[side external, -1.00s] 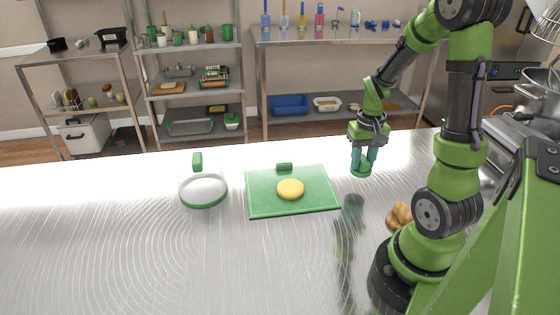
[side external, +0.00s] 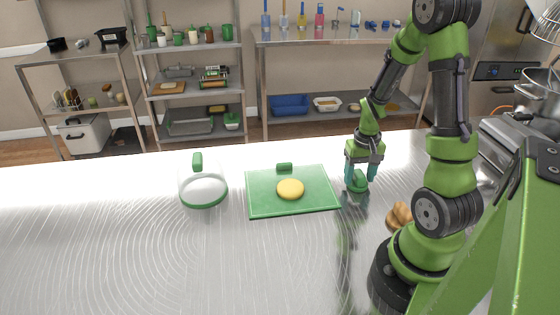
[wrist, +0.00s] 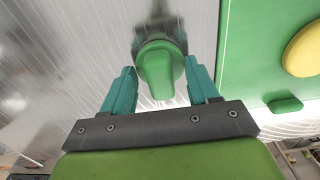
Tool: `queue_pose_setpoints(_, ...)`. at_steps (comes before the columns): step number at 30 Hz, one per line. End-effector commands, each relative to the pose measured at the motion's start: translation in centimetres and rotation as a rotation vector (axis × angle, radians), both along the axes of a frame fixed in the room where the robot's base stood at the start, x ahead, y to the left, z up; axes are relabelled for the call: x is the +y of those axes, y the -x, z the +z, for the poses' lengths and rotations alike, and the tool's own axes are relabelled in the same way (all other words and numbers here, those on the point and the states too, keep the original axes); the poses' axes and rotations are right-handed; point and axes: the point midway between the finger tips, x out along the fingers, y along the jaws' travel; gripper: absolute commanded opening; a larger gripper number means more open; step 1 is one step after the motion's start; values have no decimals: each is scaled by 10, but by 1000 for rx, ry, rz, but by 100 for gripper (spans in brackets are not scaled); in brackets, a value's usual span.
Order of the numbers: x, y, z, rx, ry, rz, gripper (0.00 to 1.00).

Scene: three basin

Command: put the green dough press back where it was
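The green dough press (side external: 357,183) stands on the metal counter just right of the green mat (side external: 320,205). It also shows in the wrist view (wrist: 157,70), with its rounded handle toward my gripper. My gripper (side external: 360,179) points down over the press. Its two teal fingers are spread, one on each side of the handle. In the wrist view (wrist: 159,66) a gap shows between each finger and the handle. The underside of the press is hidden.
A yellow dough disc (side external: 290,189) lies on the mat, with a small green block (side external: 284,168) at its back edge. A clear, green-rimmed dome (side external: 203,190) stands left of it. Brown rolls (side external: 399,216) lie near my base. The front left counter is clear.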

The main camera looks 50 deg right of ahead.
Motion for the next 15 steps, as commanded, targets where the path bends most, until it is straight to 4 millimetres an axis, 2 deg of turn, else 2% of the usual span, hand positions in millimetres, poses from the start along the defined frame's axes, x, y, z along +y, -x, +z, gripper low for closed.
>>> queue_pose_setpoints(9, 0, 0, 3, -1, 1, 0, 59)
queue_pose_setpoints(11, -1, -1, 9, -3, 3, 1, 59)
queue_pose_setpoints(15, -1, -2, 32, -6, 5, 1, 59)
